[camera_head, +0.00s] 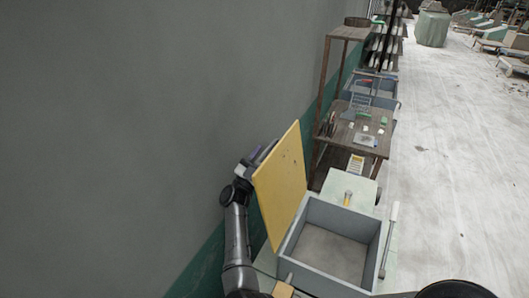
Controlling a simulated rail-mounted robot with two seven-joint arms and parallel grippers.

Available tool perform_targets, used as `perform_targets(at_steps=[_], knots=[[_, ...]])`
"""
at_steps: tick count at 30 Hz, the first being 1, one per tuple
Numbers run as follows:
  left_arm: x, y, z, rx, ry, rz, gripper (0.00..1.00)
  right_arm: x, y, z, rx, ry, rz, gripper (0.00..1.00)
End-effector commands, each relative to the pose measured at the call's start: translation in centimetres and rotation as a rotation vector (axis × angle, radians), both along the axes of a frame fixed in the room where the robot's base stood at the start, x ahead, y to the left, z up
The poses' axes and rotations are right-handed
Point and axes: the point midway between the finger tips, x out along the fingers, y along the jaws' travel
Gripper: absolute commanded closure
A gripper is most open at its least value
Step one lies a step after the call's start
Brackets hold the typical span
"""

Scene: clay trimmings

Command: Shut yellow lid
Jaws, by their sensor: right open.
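The yellow lid (280,188) stands open and steeply upright along the left side of a grey box (301,271). The box is open at the top, and its bare floor shows.
A grey wall (120,130) stands close on the left. A pale green surface (330,184) with a small yellowish item lies behind the box. A long white-handled tool (390,238) leans at its right. A cluttered wooden bench (340,137) stands farther back. Open floor (450,200) lies right.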

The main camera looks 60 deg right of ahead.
Motion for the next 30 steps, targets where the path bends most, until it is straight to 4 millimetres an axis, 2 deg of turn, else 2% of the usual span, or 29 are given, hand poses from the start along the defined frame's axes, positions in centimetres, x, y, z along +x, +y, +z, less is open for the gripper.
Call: perform_targets(at_steps=[11,24,30], knots=[[-0.01,-0.01,0.09,0.000,0.000,0.000,0.57,-0.07,-0.21,0.17,0.000,0.000,0.000,0.59],[-0.03,0.34,0.07,0.012,0.000,-0.009,0.57,-0.07,-0.20,0.16,0.000,0.000,0.000,1.00],[-0.03,0.32,0.07,0.011,0.000,-0.008,0.57,-0.06,-0.20,0.14,0.000,0.000,0.000,1.00]])
